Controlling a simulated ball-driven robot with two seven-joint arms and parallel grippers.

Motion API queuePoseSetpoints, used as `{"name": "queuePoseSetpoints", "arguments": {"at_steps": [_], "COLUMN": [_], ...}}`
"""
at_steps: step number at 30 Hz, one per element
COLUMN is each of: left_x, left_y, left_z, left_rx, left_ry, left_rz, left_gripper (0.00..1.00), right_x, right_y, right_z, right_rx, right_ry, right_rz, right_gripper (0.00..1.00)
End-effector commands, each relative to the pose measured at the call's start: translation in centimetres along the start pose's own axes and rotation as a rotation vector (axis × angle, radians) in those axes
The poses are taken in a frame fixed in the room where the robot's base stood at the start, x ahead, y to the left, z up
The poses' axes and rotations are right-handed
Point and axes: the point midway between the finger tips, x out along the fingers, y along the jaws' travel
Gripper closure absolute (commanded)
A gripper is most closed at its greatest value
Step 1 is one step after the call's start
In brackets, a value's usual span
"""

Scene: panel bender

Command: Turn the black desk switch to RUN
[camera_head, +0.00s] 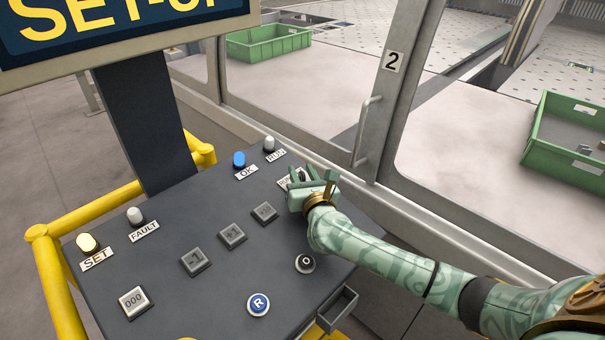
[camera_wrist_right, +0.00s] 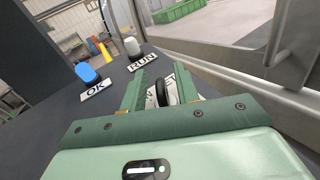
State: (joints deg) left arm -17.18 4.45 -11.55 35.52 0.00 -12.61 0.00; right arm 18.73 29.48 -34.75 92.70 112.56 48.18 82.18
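The black desk switch (camera_wrist_right: 161,92) shows in the right wrist view as an upright black knob on a white label plate. In the head view it is mostly hidden behind my right gripper; part of its label (camera_head: 285,182) shows. My right gripper (camera_head: 316,187) is at the far right edge of the desk, over the switch. In the right wrist view its two green fingers (camera_wrist_right: 161,85) stand apart on either side of the knob, with the white plate visible beside it. I cannot tell whether either finger touches it. My left gripper is not in view.
The sloped dark desk (camera_head: 215,290) carries several buttons, a blue OK lamp (camera_head: 239,160) and a white RUN lamp (camera_head: 269,143). A screen (camera_head: 120,25) above reads SET-UP. A door handle (camera_head: 364,130) and glazed frame stand close behind the gripper. Yellow rails (camera_head: 58,285) edge the desk.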

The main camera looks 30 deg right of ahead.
Motion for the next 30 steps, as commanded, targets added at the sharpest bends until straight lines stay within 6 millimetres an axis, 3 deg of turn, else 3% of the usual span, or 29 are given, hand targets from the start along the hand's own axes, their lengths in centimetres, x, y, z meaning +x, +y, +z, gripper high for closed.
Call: {"name": "queuePoseSetpoints", "arguments": {"at_steps": [4,7,8,20,30], "left_x": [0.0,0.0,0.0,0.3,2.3], "left_y": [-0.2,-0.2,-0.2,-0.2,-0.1], "left_z": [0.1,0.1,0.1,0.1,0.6], "left_rx": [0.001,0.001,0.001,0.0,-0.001], "left_ry": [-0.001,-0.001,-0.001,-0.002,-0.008], "left_rz": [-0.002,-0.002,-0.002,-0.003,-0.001], "left_gripper": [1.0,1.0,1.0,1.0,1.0], "right_x": [0.0,0.0,0.0,0.0,0.0], "right_y": [0.0,0.0,0.0,-0.1,-0.1], "right_z": [0.0,0.0,0.0,-0.1,-0.3], "right_rx": [0.0,0.0,0.0,-0.01,-0.057], "right_ry": [0.0,0.0,0.0,-0.002,-0.002], "right_rz": [0.0,0.0,0.0,0.037,0.255], "right_gripper": [0.69,0.97,1.0,1.0,1.0]}}
